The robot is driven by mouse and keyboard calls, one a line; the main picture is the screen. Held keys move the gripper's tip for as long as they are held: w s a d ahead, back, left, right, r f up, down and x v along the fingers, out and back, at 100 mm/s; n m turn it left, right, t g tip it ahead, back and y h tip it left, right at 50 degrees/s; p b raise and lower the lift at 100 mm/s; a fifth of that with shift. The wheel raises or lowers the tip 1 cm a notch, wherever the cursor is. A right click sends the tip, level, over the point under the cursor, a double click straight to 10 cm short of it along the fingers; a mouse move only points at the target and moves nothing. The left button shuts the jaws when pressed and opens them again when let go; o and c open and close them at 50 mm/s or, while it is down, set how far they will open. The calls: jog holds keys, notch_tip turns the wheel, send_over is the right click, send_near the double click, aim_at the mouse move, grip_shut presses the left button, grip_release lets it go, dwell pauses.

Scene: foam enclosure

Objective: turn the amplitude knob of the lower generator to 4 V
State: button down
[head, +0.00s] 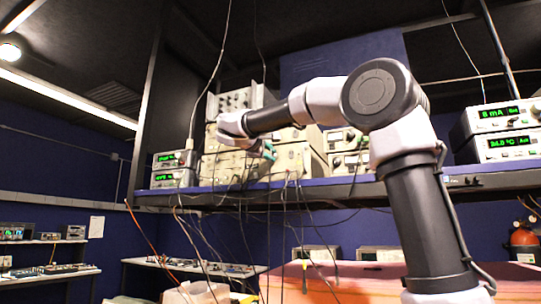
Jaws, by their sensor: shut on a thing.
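Beige bench instruments stand stacked on the long blue-edged shelf in the head view. A lower beige unit (231,169) sits at the bottom left of the stack, with another lower unit (293,160) beside it on the right. I cannot tell from their faces which is the lower generator. My arm reaches across from the right, and my gripper (269,152) is at the front of the stack, between these two units. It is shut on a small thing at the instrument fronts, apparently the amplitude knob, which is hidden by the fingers. The knob's setting and any voltage reading cannot be made out.
Small meters with green displays (173,168) stand left of the stack, and two more (503,132) stand at the far right. Several cables hang over the shelf edge (345,189) below my gripper. An orange-pink block (340,283) lies below.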

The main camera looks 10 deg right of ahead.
jog(key=m, duration=0.9)
jog(key=shift+f, duration=0.1)
dwell(0.4)
jog(key=c, duration=0.7)
grip_release()
jog(key=shift+s, duration=0.1)
jog(key=v, duration=1)
jog(key=shift+s+a, duration=0.15)
jog(key=shift+s, duration=0.2)
